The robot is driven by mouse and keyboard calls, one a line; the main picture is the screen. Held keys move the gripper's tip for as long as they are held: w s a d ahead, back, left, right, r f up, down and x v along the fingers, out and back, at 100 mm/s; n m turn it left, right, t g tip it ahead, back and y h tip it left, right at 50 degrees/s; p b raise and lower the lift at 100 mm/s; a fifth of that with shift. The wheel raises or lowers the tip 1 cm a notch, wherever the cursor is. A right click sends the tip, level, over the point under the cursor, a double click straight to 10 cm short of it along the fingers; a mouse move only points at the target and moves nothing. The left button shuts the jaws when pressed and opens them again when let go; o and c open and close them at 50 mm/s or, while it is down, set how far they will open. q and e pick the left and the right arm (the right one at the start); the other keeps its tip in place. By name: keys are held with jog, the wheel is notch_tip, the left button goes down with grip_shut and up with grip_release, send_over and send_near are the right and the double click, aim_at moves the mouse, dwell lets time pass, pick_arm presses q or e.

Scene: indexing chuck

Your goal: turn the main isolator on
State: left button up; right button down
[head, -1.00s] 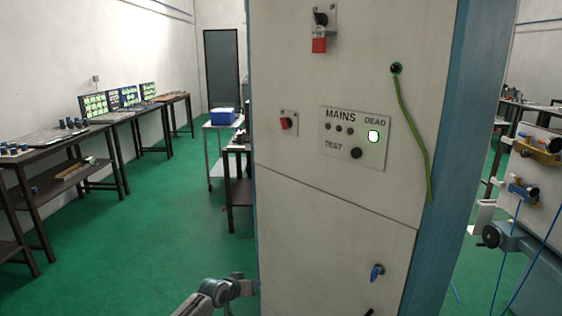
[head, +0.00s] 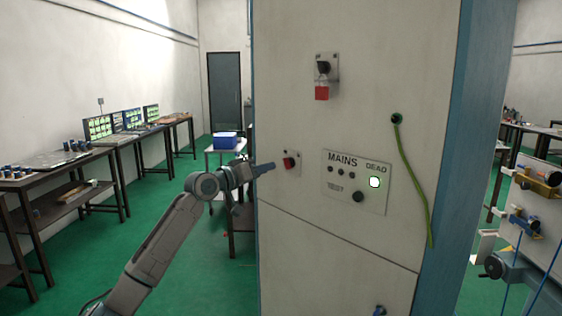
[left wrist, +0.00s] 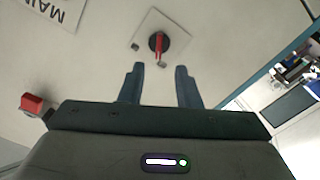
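A small plate with a red-handled black rotary switch (head: 289,161) is on the cabinet's front face, left of the MAINS panel (head: 357,180). No label names it as the isolator. The switch also shows in the left wrist view (left wrist: 158,44), its red handle lined up with the gap between my fingers. My left gripper (head: 266,168) is beside the switch's left side in the head view; in the left wrist view (left wrist: 159,85) its fingers are open and empty, short of the switch. My right gripper is not in view.
Above is a plate with a black knob (head: 323,67) and a red block (head: 322,92) hanging below it. A green cable (head: 408,170) hangs on the right of the cabinet. The panel's DEAD lamp (head: 375,183) is lit. Benches (head: 65,165) stand at left.

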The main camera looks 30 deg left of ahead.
aim_at(288, 163)
pick_arm(q)
jog(key=p+x, duration=0.2)
jog(key=x, duration=0.5)
jog(key=shift+w+d+p, duration=0.1)
jog(key=shift+p, duration=0.25)
grip_shut()
